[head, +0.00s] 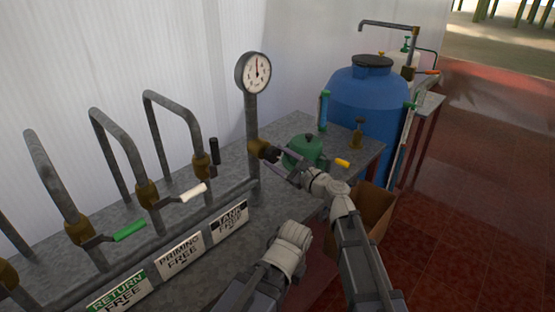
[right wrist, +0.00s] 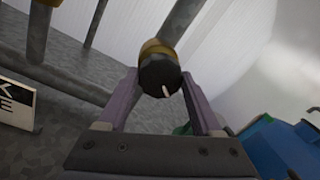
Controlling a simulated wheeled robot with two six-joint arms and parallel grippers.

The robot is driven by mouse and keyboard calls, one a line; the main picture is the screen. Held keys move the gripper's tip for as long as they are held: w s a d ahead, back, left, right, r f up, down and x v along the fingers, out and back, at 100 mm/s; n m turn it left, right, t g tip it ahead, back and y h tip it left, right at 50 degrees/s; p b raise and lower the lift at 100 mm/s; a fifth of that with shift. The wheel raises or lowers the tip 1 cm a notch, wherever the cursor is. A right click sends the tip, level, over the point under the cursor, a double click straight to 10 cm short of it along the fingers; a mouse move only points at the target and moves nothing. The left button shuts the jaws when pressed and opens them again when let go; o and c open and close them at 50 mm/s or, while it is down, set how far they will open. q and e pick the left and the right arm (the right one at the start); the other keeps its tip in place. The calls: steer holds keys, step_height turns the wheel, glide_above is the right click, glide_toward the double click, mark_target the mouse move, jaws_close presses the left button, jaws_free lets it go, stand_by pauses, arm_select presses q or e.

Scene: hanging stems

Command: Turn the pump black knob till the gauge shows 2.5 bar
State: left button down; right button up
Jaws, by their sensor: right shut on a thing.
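The pump's black knob (right wrist: 158,76) sits on a brass valve body (head: 256,147) at the foot of the gauge's pipe. A short white mark shows on the knob's face. My right gripper (right wrist: 161,80) is shut on the knob, one finger on each side; it also shows in the head view (head: 276,154), hiding most of the knob. The round pressure gauge (head: 253,73) stands on top of the pipe, white-faced with a dark rim. Its needle points roughly straight up; the numbers are too small to read. My left gripper is not in view.
A green domed pump part (head: 304,150) and a yellow handle (head: 342,162) lie just right of the knob. Bent pipes with green (head: 130,231) and white (head: 193,193) levers stand left. A blue tank (head: 371,100) stands behind. Red floor on the right is open.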

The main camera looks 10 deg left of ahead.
steer(key=shift+n, duration=1.1)
steer(key=o, duration=1.4)
steer(key=shift+c, duration=0.2)
steer(key=shift+d, duration=0.1)
steer(key=v, duration=0.7)
steer(key=shift+s+d+b, duration=0.25)
steer(key=shift+b, duration=0.05)
steer(key=shift+f+n, duration=0.15)
steer(key=shift+n, duration=0.15)
